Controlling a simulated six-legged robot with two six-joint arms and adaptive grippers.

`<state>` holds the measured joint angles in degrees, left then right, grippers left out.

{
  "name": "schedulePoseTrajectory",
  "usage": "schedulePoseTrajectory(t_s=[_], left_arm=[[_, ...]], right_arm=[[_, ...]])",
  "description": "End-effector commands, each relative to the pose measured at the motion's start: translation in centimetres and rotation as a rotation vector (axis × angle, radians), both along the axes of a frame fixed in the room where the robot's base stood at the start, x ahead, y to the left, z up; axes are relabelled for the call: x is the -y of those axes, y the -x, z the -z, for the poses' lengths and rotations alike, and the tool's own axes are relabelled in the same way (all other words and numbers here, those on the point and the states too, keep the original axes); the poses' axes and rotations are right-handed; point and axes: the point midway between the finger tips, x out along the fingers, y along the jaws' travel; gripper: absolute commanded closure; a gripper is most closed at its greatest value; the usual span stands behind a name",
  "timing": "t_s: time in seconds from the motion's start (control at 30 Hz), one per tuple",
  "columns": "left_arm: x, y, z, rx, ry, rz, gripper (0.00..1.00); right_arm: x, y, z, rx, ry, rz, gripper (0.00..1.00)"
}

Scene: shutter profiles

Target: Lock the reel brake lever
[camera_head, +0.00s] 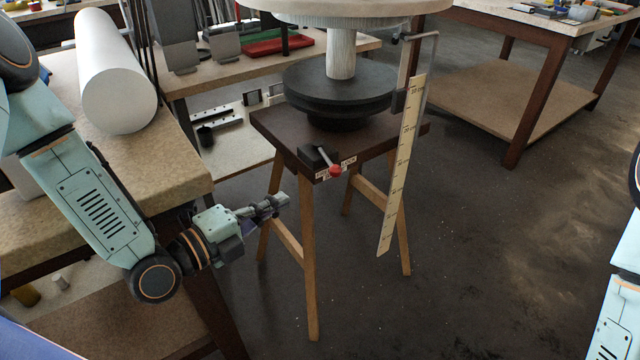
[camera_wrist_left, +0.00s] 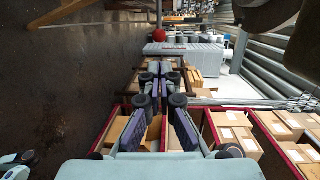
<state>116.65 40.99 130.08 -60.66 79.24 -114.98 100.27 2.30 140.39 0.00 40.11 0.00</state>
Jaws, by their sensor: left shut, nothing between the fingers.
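The reel brake lever (camera_head: 325,157) sticks out from a dark block at the front corner of the brown stand, with a red ball knob (camera_head: 336,170) at its end. The knob hangs in front of a white label strip, between the two ends of its lettering, which is too small to read surely. My left gripper (camera_head: 282,202) is shut and empty, left of and lower than the knob and apart from it. In the left wrist view the shut fingers (camera_wrist_left: 157,78) point toward a red ball (camera_wrist_left: 158,34), which looks like the knob. My right gripper is out of view.
The stand (camera_head: 275,128) carries a black reel (camera_head: 340,90) under a round pale top. A marked ruler strip (camera_head: 402,165) hangs at its right. A workbench (camera_head: 185,165) with a white roll (camera_head: 115,75) stands close behind my left arm. Floor right of the stand is clear.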

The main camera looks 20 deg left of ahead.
Motion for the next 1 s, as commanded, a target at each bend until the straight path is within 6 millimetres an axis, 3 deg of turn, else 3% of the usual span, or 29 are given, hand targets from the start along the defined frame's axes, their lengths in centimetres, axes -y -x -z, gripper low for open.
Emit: schedulePoseTrajectory(t_s=[0.4,1.0], left_arm=[[2.3,-4.0,0.5,0.002,-0.002,0.002,1.0],[5.3,-9.6,0.8,0.0,-0.001,0.0,1.0]], right_arm=[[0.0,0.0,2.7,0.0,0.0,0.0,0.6],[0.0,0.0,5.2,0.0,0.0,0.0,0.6]])
